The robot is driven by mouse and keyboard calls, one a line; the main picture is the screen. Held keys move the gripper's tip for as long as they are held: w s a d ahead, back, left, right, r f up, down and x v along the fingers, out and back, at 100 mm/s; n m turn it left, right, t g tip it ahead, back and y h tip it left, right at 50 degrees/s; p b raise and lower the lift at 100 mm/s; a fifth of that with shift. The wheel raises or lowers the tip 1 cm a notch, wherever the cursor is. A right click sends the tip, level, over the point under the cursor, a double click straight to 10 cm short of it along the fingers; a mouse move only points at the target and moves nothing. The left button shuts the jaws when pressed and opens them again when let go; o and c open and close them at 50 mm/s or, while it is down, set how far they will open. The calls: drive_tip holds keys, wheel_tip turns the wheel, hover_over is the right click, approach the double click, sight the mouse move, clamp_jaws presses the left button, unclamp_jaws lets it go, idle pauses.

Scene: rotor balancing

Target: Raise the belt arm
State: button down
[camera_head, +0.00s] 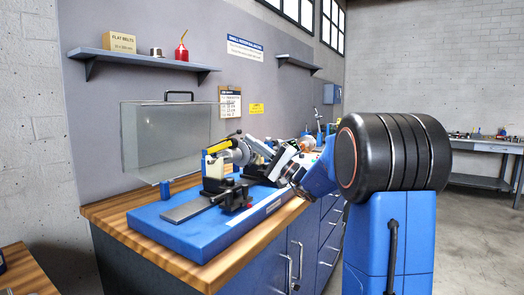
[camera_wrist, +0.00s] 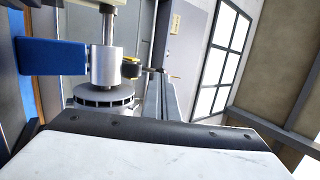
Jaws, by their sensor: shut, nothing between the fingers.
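The balancing machine stands on a blue base (camera_head: 205,232) on the wooden bench, with a grey metal rotor section (camera_head: 238,153) at its back. A yellow bar with a dark end (camera_head: 220,145) slants up beside the rotor; it may be the belt arm, but I cannot tell for sure. My gripper (camera_head: 268,152) is at the right end of the machine, shut and empty, its fingertips hard to make out against the machine. In the wrist view a silver cylinder (camera_wrist: 105,66) stands above a dark slotted disc (camera_wrist: 103,96), with a small yellow-and-black part (camera_wrist: 131,68) beside it.
A clear guard with a black handle (camera_head: 168,140) stands behind the machine. A shelf (camera_head: 140,61) above holds a box, a small tin and a red oil can (camera_head: 181,52). Black clamps (camera_head: 233,195) sit at the base's front. Open floor lies to the right.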

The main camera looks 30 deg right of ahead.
drive_tip(key=shift+x, duration=0.75)
drive_tip(key=shift+r, duration=0.1)
drive_tip(key=w+a+r+g+h, duration=0.1)
drive_tip(key=r, duration=0.2)
drive_tip(key=w+a+r+m+g+h, duration=0.1)
drive_tip(key=w+r+h, duration=0.1)
drive_tip(key=r, duration=0.1)
drive_tip(key=w+a+r+g+h, duration=0.1)
drive_tip(key=w+r+g, duration=0.1)
drive_tip(key=r, duration=0.1)
drive_tip(key=shift+w+r+h, duration=0.1)
drive_tip(key=shift+w+h, duration=0.1)
drive_tip(key=shift+h, duration=0.1)
drive_tip(key=w+a+r+g+h, duration=0.1)
drive_tip(key=w+a+r+g, duration=0.1)
drive_tip(key=w, duration=0.4)
drive_tip(key=w+a+r+m+g+h, duration=0.1)
drive_tip(key=w+a+r+g+h, duration=0.1)
drive_tip(key=w+a, duration=0.3)
drive_tip(key=shift+w+g, duration=0.4)
drive_tip(key=shift+w, duration=0.15)
